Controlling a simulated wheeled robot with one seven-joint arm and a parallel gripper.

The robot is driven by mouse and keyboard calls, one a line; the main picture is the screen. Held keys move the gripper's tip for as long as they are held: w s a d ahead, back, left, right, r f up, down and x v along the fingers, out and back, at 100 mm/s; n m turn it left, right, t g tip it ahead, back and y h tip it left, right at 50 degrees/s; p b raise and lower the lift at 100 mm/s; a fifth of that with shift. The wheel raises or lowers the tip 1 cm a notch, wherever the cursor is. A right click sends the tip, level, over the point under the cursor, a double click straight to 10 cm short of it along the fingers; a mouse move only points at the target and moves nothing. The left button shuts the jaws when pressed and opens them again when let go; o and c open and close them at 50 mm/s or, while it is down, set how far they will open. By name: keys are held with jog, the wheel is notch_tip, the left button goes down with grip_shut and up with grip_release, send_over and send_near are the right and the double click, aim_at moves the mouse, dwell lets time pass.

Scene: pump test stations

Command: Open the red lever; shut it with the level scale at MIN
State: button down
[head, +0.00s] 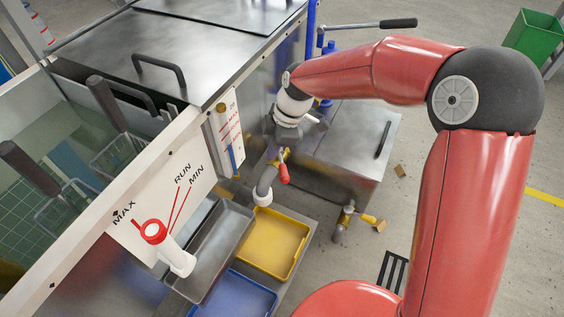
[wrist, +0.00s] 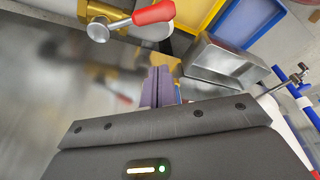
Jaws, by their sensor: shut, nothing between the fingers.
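The red lever (head: 283,173) is on a brass valve (head: 279,155) in the pipe at the tank's front; its handle points down in the head view. In the wrist view the red lever (wrist: 154,13) is at the top, beside the brass body (wrist: 98,10). My gripper (wrist: 160,86) is shut and empty, apart from the lever. In the head view its fingertips are hard to make out near the valve. The level scale (head: 226,138) is a white strip with red MAX and lower marks and a blue column, its top seemingly below the marks; exact reading unclear.
A grey metal tray (head: 218,250), yellow tray (head: 272,243) and blue tray (head: 238,294) lie below. A metal box (head: 350,140) stands behind the valve. Open floor lies right.

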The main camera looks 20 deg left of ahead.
aim_at(259, 182)
jog(key=b+x, duration=0.2)
jog(key=x, duration=0.8)
jog(key=shift+s+a+f, duration=0.1)
jog(key=shift+f, duration=0.1)
jog(key=shift+w+d+r, duration=0.25)
jog(key=shift+w+d, duration=0.15)
jog(key=shift+d, duration=0.2)
jog(key=shift+w+d+r, duration=0.2)
jog(key=shift+w+d, duration=0.15)
jog(key=shift+d, duration=0.25)
jog(key=shift+w+d+r, duration=0.15)
jog(key=shift+w+d, duration=0.15)
jog(key=shift+d, duration=0.25)
jog(key=shift+w+d, duration=0.1)
jog(key=w+d+n+g+h+p, duration=0.1)
jog(key=w+d+n+h+p, duration=0.1)
jog(key=w+d+n+p, duration=0.3)
jog(key=shift+w+n+g+p, duration=0.25)
jog(key=shift+n+g+p, duration=0.15)
jog(key=shift+n, duration=1.9)
jog(key=shift+w+d, duration=0.1)
